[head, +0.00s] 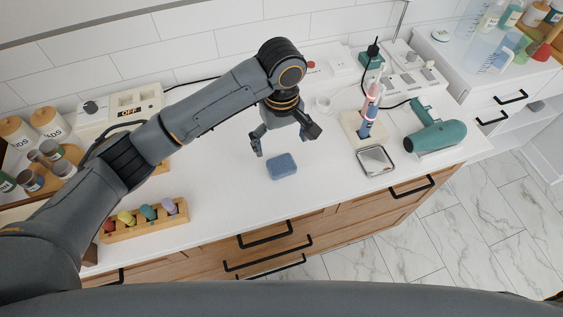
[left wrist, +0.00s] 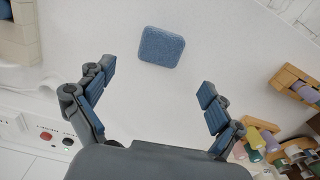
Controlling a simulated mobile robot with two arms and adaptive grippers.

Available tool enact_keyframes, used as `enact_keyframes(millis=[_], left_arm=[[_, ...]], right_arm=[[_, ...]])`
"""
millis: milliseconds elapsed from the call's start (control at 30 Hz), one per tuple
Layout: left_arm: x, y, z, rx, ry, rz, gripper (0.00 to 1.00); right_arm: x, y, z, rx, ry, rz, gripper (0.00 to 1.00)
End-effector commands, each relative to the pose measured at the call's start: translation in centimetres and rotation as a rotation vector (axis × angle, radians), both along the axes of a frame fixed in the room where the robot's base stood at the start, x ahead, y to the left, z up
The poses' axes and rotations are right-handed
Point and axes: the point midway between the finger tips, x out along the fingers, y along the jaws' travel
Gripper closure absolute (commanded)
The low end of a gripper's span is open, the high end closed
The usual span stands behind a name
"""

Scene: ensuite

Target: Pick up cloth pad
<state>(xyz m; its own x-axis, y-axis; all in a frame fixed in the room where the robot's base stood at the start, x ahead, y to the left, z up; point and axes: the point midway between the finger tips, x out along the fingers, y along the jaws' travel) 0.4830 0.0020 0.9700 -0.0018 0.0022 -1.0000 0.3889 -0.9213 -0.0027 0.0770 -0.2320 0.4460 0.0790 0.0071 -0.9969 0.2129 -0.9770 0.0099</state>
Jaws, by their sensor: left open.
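The cloth pad (head: 282,166) is a small blue, rounded square block lying flat on the white counter. It also shows in the left wrist view (left wrist: 161,46), ahead of the fingers and roughly centred between them. My left gripper (head: 282,148) is open and empty, just behind and above the pad. In the left wrist view its two fingers (left wrist: 157,85) are spread wide, with the pad beyond the fingertips. The fingers do not touch the pad. My right gripper is not in view.
A wooden rack (head: 146,224) with several coloured pieces stands left of the pad. To the right are a square tray (head: 375,160), a wooden stand with an upright brush-like item (head: 367,115) and a teal hair dryer (head: 435,137). The counter around the pad is clear.

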Motion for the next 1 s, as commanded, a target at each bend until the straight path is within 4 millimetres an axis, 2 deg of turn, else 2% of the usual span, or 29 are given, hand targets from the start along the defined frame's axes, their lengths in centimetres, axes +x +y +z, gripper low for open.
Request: enact_keyframes(millis=[133, 367, 533, 700, 967, 1000], left_arm=[[0.0, 0.1, -2.4, 0.001, 0.002, 0.0, 0.08], [-0.1, 0.0, -4.0, -0.001, -0.001, -0.001, 0.08], [-0.4, 0.1, -6.4, 0.001, 0.002, -0.001, 0.08], [-0.4, 0.0, -8.4, 0.0, -0.002, -0.002, 0.08], [-0.4, 0.0, -8.8, -0.002, -0.003, -0.003, 0.08], [-0.4, 0.0, -8.8, -0.002, -0.003, -0.003, 0.14]], right_arm=[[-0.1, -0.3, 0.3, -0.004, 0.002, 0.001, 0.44], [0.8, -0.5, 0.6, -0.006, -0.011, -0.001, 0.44], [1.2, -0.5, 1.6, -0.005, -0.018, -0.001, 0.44], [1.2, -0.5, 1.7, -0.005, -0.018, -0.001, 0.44], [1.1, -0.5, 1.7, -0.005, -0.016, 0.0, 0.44], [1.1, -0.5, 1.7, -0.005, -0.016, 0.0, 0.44]])
